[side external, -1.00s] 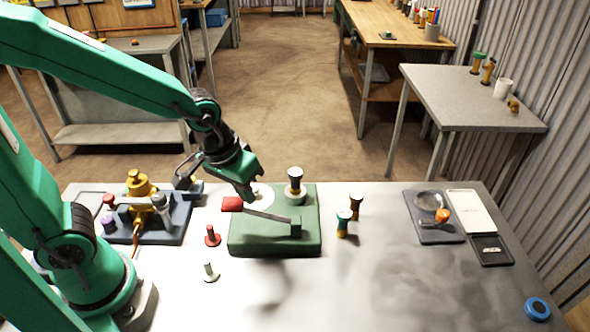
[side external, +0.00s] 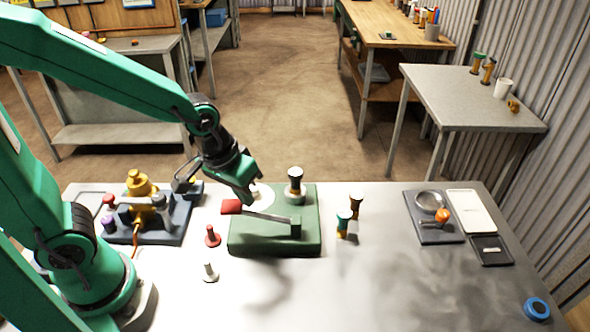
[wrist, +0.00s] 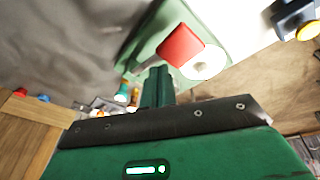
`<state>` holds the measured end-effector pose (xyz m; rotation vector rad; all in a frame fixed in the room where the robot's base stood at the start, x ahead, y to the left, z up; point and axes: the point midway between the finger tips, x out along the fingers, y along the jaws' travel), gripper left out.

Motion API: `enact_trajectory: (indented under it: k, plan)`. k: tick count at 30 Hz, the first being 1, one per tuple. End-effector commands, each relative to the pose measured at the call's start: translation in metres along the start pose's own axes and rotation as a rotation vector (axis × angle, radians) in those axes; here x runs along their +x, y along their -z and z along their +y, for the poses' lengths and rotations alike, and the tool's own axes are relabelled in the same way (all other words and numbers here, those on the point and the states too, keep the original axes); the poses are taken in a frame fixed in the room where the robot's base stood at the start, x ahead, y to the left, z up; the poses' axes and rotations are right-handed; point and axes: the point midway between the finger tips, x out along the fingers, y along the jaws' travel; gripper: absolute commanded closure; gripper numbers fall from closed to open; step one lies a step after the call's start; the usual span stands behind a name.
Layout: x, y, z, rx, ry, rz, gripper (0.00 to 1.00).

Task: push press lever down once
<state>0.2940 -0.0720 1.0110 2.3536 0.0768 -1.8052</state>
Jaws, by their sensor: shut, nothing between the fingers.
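The press (side external: 270,245) is a green block on the bench with a grey lever (side external: 268,217) ending in a red grip (side external: 231,207). The lever runs from a green post at the right of the block to the grip at the left. My gripper (side external: 246,198) is shut and empty, with its tips just above and beside the red grip; contact is hard to tell. In the wrist view the red grip (wrist: 181,45) lies just ahead of my shut gripper (wrist: 157,76), beside a white disc (wrist: 205,63).
A dark-topped stamp (side external: 295,181) stands at the block's back. A red peg (side external: 212,236), a white peg (side external: 210,272) and two small stamps (side external: 343,223) stand nearby. A yellow-topped fixture (side external: 138,184) is left. Trays (side external: 435,232) lie right. The front middle of the bench is clear.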

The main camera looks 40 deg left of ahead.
Motion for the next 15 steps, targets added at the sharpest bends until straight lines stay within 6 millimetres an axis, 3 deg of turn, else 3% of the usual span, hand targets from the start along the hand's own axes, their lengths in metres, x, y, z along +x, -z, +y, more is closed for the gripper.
enact_trajectory:
  k: [15]
  plan:
    - [0.0039,-0.003,-0.0023,0.0,0.002,-0.003,1.0]
